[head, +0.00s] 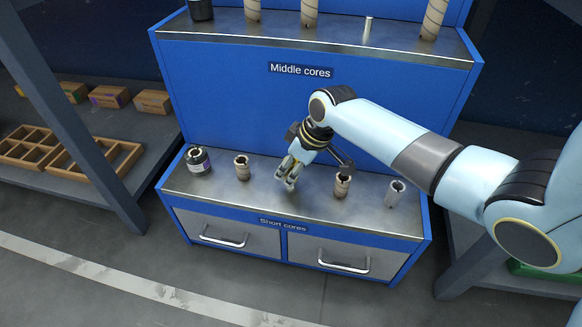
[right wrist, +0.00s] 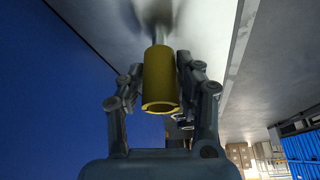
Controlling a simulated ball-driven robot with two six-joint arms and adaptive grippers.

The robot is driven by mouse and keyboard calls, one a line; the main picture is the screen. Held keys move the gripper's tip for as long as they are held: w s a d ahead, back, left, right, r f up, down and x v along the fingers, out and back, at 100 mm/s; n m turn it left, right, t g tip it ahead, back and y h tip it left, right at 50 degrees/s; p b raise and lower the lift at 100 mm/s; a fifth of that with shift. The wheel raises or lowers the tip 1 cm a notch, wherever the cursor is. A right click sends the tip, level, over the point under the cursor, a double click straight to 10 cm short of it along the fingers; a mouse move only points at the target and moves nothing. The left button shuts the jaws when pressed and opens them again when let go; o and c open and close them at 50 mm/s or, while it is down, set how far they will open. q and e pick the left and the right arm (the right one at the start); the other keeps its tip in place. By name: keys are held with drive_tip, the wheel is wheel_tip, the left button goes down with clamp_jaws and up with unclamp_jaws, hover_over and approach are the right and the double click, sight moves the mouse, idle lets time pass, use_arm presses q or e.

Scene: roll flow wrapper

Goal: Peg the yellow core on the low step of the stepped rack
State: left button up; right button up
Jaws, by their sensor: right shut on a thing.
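The yellow core (right wrist: 160,80) is in the right wrist view, shut between the fingers of my right gripper (right wrist: 160,85). A thin metal peg (right wrist: 158,34) on the low step shows past the core's far end, in line with it. I cannot tell whether the peg's tip is inside the core. In the head view my right gripper (head: 288,175) points down over the middle of the low step (head: 300,207) of the blue stepped rack, above the "Short cores" label. The core is mostly hidden there by the fingers. My left gripper is not in view.
On the low step stand a dark, white-banded roll (head: 198,160), a brown core (head: 242,168) left of my gripper, another brown core (head: 342,185) close on its right, and a grey core (head: 395,192). The middle step (head: 330,34) holds more cores and a bare peg (head: 368,28).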

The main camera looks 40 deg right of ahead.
drive_tip(key=shift+f+b, duration=0.55)
drive_tip(key=shift+f, duration=0.5)
idle(0.4)
drive_tip(key=shift+f, duration=0.1)
drive_tip(key=o, duration=1.4)
